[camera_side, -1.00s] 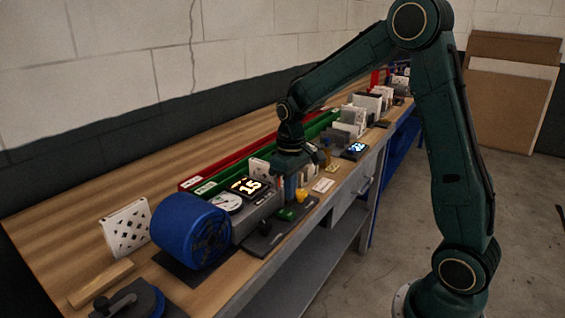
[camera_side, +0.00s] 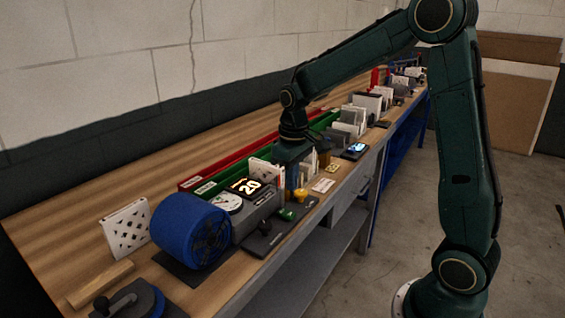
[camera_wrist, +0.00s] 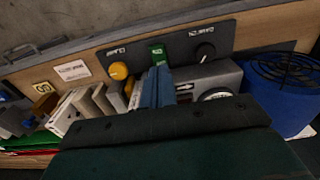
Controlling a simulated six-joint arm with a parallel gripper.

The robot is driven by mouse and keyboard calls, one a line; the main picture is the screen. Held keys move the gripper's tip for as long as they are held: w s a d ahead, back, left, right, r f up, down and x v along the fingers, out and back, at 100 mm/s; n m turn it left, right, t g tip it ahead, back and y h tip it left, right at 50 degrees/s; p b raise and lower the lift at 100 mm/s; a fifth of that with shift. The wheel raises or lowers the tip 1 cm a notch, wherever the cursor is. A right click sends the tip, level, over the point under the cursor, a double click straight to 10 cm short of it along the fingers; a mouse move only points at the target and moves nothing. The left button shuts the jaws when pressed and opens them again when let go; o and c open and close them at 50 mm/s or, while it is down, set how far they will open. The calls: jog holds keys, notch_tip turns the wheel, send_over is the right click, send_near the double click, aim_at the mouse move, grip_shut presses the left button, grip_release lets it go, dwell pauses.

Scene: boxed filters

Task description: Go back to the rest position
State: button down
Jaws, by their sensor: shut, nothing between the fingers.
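My gripper (camera_side: 291,182) is over the near edge of the bench, beside the grey box with the lit display (camera_side: 250,188), which reads 20. In the wrist view its two blue fingers (camera_wrist: 156,86) are together with nothing between them. Below them lies a dark control panel (camera_wrist: 190,47) with a yellow knob (camera_wrist: 119,70), a green switch (camera_wrist: 158,53) and a black knob (camera_wrist: 205,51). Whether the fingertips touch anything is hard to tell.
A blue fan drum (camera_side: 188,232) stands at the near end, by a white perforated filter (camera_side: 126,229). Red (camera_side: 228,165) and green (camera_side: 213,183) trays run along the back. Several pale filter boxes (camera_side: 350,122) stand farther along. The floor in front of the bench is clear.

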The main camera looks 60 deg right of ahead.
jog(key=s+a+r+t, duration=0.1)
jog(key=s+a+r, duration=0.2)
jog(key=s, duration=0.4)
jog(key=s+a+r+t, duration=0.2)
jog(key=s+a+r, duration=0.1)
jog(key=s, duration=0.3)
jog(key=s+a+r+t, duration=0.2)
jog(key=s+r, duration=0.2)
jog(key=s, duration=0.3)
jog(key=shift+s+a, duration=0.3)
jog(key=shift+a, duration=0.1)
jog(key=shift+w+r, duration=0.1)
jog(key=shift+w, duration=0.05)
jog(key=w+d+f+n+g, duration=0.2)
jog(key=w+d+n, duration=0.2)
jog(key=w+n, duration=0.5)
jog(key=w+d+f+n+g, duration=0.2)
jog(key=w+d+n, duration=0.3)
jog(key=w+n, duration=0.4)
jog(key=shift+w+d+f+g, duration=0.2)
jog(key=shift+w+g, duration=0.4)
jog(key=shift+w, duration=2.1)
jog(key=shift+a+f, duration=0.1)
